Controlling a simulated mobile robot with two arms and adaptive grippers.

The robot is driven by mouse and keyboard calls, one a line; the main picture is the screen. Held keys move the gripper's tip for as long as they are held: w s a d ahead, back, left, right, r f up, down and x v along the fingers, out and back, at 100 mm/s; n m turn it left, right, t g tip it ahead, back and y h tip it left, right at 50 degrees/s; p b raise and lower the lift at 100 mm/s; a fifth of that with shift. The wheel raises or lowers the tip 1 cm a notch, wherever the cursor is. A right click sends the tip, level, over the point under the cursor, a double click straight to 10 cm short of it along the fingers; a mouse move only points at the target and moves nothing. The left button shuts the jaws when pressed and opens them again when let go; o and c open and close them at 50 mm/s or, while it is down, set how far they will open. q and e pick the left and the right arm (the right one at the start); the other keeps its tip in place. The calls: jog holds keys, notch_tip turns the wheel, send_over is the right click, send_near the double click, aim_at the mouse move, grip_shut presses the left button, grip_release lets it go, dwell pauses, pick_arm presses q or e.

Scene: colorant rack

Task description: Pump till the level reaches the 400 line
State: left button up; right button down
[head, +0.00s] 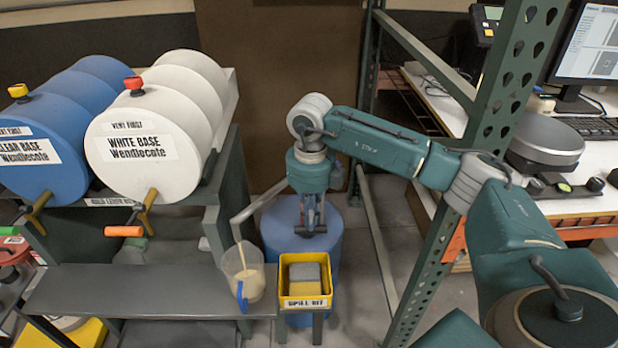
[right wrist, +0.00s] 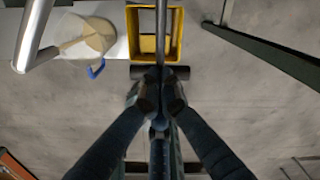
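A clear jug (head: 237,262) with a blue handle stands on the grey shelf, partly filled with beige liquid. A beige stream falls into it from the metal spout (head: 258,203). The jug also shows in the right wrist view (right wrist: 92,38). Its level lines are too small to read. My left gripper is out of view.
A yellow spill kit bin (head: 306,302) with sponges stands right beside the jug. The white base drum (head: 150,170) and the blue base drum (head: 30,175) lie on the rack at left. A green metal upright (head: 480,130) stands close to my right arm.

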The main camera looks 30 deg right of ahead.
notch_tip(320, 180, up, 15)
jog(key=p, duration=1)
jog(key=shift+s+f+b, duration=0.1)
jog(key=shift+f+b, duration=5.05)
jog(key=shift+f, duration=2.5)
notch_tip(320, 180, up, 15)
jog(key=p, duration=1)
